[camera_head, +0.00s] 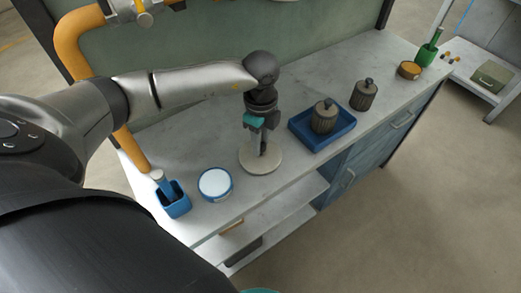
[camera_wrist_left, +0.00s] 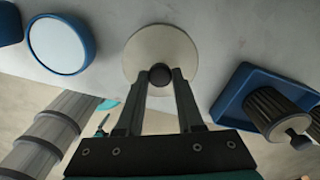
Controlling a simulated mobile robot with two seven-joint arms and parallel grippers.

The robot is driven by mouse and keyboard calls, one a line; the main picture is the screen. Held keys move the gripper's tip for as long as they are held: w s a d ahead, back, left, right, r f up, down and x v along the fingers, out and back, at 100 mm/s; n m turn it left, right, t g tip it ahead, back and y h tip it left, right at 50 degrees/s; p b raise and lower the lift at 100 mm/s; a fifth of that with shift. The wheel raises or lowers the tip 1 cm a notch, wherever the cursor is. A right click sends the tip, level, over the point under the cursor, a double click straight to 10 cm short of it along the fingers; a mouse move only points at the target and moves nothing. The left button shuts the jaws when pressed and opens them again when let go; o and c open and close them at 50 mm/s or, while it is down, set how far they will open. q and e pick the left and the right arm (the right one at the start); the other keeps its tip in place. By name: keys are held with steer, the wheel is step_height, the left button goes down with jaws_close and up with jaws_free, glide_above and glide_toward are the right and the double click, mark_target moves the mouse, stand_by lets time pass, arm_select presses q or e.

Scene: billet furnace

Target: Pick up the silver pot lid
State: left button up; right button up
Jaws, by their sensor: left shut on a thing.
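The silver pot lid (camera_head: 247,160) is a pale round disc on the grey worktop, in the middle of the head view. It also shows in the left wrist view (camera_wrist_left: 143,50), with a dark round knob (camera_wrist_left: 160,75) at its centre. My left gripper (camera_head: 262,149) points down over the lid from above. In the left wrist view its two fingers (camera_wrist_left: 160,82) are closed on the knob. The lid appears to lie flat at worktop level; I cannot tell whether it is raised. My right gripper is not in view.
Left of the lid are a blue-rimmed white round dish (camera_head: 215,183) and a blue holder (camera_head: 173,203). Close on the right is a blue tray (camera_head: 301,133) with a dark ribbed canister (camera_head: 325,118); another canister (camera_head: 363,95) stands behind. The worktop's front edge is near.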

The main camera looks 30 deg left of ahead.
arm_select(q)
jaws_close()
stand_by(0.4)
stand_by(0.4)
